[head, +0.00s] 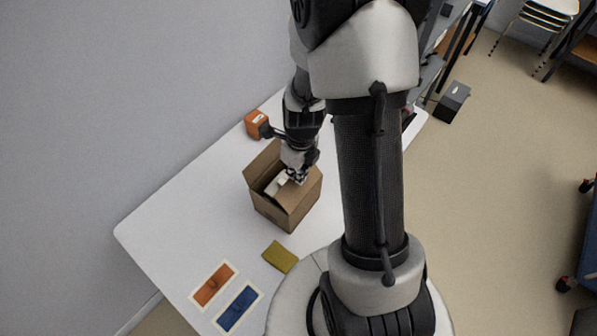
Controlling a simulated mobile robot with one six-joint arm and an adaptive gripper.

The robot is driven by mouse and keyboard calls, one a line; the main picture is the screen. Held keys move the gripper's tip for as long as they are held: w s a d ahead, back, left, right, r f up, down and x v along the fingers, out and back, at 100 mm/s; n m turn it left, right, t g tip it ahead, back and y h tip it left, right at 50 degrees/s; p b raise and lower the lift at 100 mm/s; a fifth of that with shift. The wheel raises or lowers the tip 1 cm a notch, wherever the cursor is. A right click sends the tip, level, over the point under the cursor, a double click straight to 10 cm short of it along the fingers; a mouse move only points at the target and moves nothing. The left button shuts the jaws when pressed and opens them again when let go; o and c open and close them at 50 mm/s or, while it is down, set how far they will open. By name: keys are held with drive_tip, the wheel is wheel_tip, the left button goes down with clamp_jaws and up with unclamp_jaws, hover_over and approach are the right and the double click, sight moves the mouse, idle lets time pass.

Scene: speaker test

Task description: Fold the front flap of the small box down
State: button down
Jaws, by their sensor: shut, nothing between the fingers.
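The small cardboard box (274,212) stands on the white table, its top partly open. A flap stands up at its back left, and brown cardboard lies across its right side near my gripper. A white item shows inside the opening. My gripper (297,178) is shut and empty, pointing down at the top of the box by its right side. Whether it touches a flap I cannot tell. The gripper and arm hide part of the box's far right edge, and which flap is the front one is unclear.
An orange box (256,123) stands behind the small box. The white table (185,225) is clear at left, with a grey wall beyond. My arm covers the right side.

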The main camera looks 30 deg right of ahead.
drive_tip(key=shift+w, duration=0.15)
drive_tip(key=shift+w+a+f+p, duration=0.35)
drive_tip(key=shift+w+f+p, duration=0.15)
drive_tip(key=shift+w+p, duration=0.3)
drive_tip(key=shift+w+a+f, duration=0.1)
drive_tip(key=shift+w+f, duration=0.1)
drive_tip(key=shift+f, duration=0.05)
drive_tip(key=shift+w+f, duration=0.1)
drive_tip(key=shift+f, duration=0.05)
drive_tip(key=shift+p, duration=0.3)
idle(1.3)
